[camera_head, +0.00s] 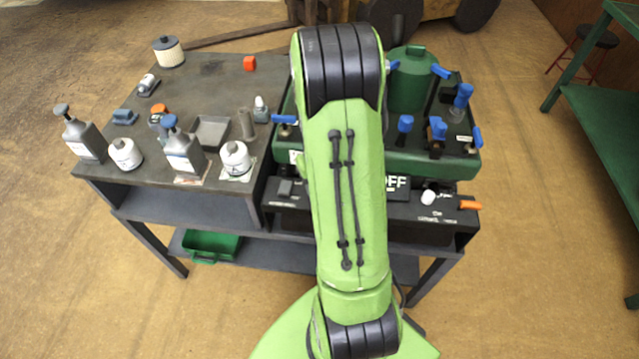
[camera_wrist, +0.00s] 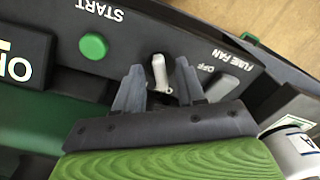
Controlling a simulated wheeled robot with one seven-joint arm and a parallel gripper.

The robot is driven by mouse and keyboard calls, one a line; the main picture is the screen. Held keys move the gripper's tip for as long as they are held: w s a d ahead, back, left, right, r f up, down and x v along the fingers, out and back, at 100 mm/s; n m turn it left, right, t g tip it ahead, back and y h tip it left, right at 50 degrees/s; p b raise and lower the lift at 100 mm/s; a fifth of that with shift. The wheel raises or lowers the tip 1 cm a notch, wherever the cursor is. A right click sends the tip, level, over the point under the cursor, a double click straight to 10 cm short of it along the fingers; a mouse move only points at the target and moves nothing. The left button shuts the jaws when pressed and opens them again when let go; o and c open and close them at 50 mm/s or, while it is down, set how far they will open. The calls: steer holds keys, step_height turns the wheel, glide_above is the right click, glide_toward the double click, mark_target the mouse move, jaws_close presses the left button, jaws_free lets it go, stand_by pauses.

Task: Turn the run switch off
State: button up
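In the wrist view, a pale metal toggle switch (camera_wrist: 160,74) stands up from the dark control panel (camera_wrist: 68,52). I cannot read a label that names it as the run switch. My gripper (camera_wrist: 158,66) is open, with one finger on each side of the toggle. I cannot tell whether either finger touches it. The toggle's base is partly hidden by my gripper.
In the wrist view, a green START button (camera_wrist: 93,46) is left of the toggle, and a grey FUME FAN switch (camera_wrist: 221,88) is close right. In the head view, a white knob (camera_head: 428,197) and orange lever (camera_head: 470,205) are at the panel's right. Bottles crowd the left bench.

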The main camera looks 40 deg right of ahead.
step_height(320, 180, up, 16)
steer(key=p, duration=0.5)
steer(key=shift+f, duration=0.15)
